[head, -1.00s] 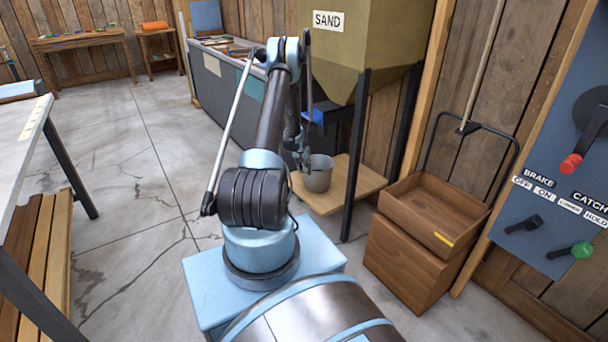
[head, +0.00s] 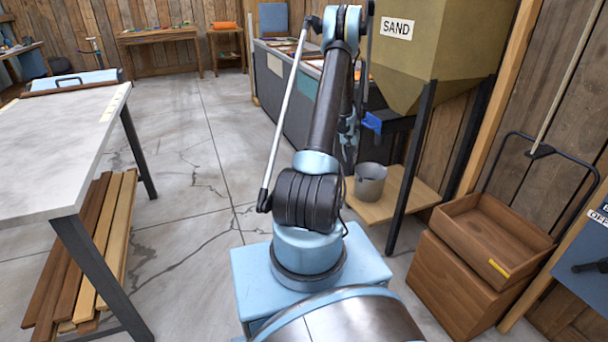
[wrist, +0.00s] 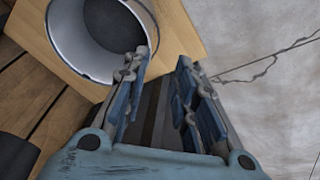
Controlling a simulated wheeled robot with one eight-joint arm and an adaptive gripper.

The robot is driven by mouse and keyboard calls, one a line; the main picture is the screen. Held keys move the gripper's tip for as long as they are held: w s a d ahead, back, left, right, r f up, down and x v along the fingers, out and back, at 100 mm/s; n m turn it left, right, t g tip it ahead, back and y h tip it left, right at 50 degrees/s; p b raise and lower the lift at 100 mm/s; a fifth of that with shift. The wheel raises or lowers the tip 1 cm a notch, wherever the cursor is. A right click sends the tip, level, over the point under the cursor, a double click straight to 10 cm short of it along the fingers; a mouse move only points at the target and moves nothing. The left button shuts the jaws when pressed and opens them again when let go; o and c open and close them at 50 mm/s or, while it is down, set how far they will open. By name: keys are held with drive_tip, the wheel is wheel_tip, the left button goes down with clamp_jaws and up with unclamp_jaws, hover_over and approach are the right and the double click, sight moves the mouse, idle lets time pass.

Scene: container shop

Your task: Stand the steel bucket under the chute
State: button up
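The steel bucket (head: 369,186) stands upright on a low wooden board (head: 408,200) below the sand hopper (head: 440,50). In the wrist view the bucket (wrist: 100,38) is at the upper left, and I look down into its dark interior. My gripper (wrist: 160,85) is open, its two blue-padded fingers apart with nothing between them. The left finger overlaps the bucket's rim in that view; I cannot tell whether they touch. In the head view my gripper (head: 350,155) hangs beside the bucket, mostly hidden by my arm. A blue part (head: 372,122) sits under the hopper; the chute mouth is not clearly visible.
Dark hopper legs (head: 412,165) flank the board. A wooden box with a tray (head: 490,235) stands to the right. A workbench (head: 60,150) with planks below (head: 85,250) is on the left. A grey counter (head: 290,95) runs behind. The floor between is clear.

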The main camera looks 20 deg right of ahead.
drive_tip(key=s+a+r+n, duration=0.2)
drive_tip(key=s+a+r, duration=0.2)
drive_tip(key=a+r, duration=0.65)
drive_tip(key=s+a+r+n, duration=0.1)
drive_tip(key=s+a+r, duration=0.2)
drive_tip(key=a+r, duration=0.75)
drive_tip(key=s+a+r+n+y, duration=0.1)
drive_tip(key=s+a+r, duration=0.4)
drive_tip(key=s+a, duration=0.15)
drive_tip(key=s+a+r+n, duration=0.1)
drive_tip(key=s+a+r, duration=0.35)
drive_tip(key=s, duration=0.35)
drive_tip(key=s+a+f+n, duration=0.1)
drive_tip(key=s+a+f, duration=0.1)
drive_tip(key=s+a, duration=0.2)
drive_tip(key=s+a+f+n+y, duration=0.1)
drive_tip(key=s+a, duration=0.3)
drive_tip(key=s, duration=0.7)
drive_tip(key=s+a+f+n, duration=0.1)
drive_tip(key=s+a+f, duration=0.2)
drive_tip(key=s, duration=0.4)
drive_tip(key=shift+s+a+n+t, duration=0.25)
drive_tip(key=shift+a+n+t, duration=0.05)
drive_tip(key=shift+a+t, duration=0.15)
